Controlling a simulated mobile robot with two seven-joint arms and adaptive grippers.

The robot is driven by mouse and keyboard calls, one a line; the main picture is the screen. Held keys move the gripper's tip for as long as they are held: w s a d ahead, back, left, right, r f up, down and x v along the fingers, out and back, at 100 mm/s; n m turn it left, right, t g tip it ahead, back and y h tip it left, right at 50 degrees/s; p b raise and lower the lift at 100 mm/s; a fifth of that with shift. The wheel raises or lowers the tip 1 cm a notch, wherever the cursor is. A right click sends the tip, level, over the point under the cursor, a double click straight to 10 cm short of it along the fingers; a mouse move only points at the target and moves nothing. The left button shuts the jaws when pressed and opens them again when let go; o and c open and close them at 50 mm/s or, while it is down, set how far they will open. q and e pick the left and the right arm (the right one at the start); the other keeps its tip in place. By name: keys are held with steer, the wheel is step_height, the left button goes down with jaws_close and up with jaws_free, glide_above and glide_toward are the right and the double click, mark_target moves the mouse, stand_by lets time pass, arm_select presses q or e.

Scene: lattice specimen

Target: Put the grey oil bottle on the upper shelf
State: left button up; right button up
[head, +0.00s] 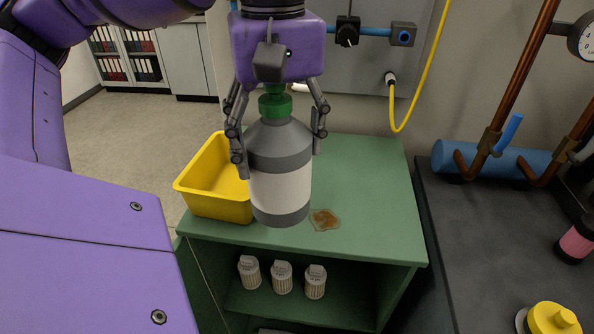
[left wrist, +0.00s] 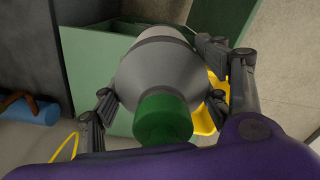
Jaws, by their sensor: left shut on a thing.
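The grey oil bottle (head: 280,150) has a green cap and a white label band. My left gripper (head: 279,158) is shut around its upper body from above, a finger on each side. The bottle looks upright and appears to hang above the green cabinet's top (head: 375,190); a gap beneath it is hard to judge. In the left wrist view the bottle (left wrist: 160,75) sits between the fingers, cap toward the camera. Inside the open cabinet front is a shelf (head: 345,312) with three whitish cartridges (head: 282,278) on it. My right gripper is not in view.
A yellow bin (head: 222,205) stands on the cabinet top, left of the bottle. A brown oily stain (head: 325,219) lies right of the bottle's base. The cabinet top's right side is clear. A dark bench (head: 480,260) with pipes stands at the right.

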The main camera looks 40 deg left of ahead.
arm_select(q)
steer(key=w+a+f, duration=0.7)
steer(key=w+f, duration=0.3)
steer(key=f, duration=0.2)
steer(key=shift+p, duration=0.4)
steer(key=shift+a+f, duration=0.1)
steer(key=shift+f, duration=0.15)
steer(key=o, duration=2.1)
steer(key=shift+c, duration=0.2)
